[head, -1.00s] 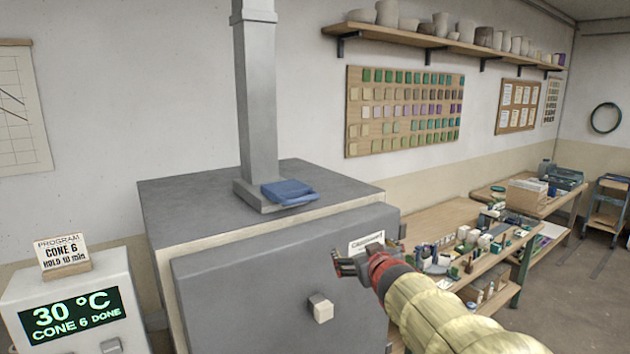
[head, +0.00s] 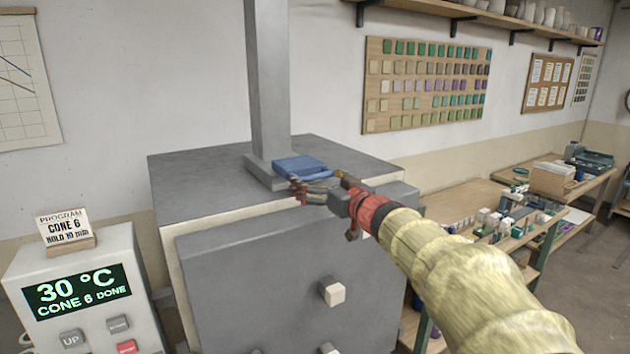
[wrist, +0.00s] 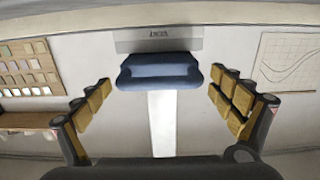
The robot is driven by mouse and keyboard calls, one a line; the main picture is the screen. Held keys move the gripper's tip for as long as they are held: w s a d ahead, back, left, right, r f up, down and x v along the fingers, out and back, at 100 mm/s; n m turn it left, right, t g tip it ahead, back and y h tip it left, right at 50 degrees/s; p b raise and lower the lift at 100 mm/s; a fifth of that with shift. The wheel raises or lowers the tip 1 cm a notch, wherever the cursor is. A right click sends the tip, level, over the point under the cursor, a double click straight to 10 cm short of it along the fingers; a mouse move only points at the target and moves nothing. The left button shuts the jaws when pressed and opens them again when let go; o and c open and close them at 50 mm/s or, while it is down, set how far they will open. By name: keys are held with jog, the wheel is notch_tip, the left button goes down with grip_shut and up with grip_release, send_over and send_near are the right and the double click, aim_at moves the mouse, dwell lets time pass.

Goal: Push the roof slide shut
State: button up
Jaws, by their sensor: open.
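The blue piece (head: 301,167) at the foot of the flue on the kiln roof looks like the handle of the roof slide. In the wrist view the blue handle (wrist: 158,70) lies between my spread fingers, with a grey plate (wrist: 155,40) bearing small dark lettering beside it. My gripper (head: 303,190) is open and empty, just in front of the handle at the roof's front edge. I cannot tell whether it touches the handle. How far the slide stands out is unclear.
The grey kiln (head: 290,270) has a front knob (head: 332,291) below my arm. The grey flue (head: 268,80) rises behind the handle. A control box (head: 75,290) showing 30 °C stands at left. A cluttered bench (head: 470,190) is at right.

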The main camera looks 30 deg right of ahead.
jog(key=shift+w+a, duration=0.1)
jog(key=shift+w, duration=0.45)
jog(key=c, duration=1.4)
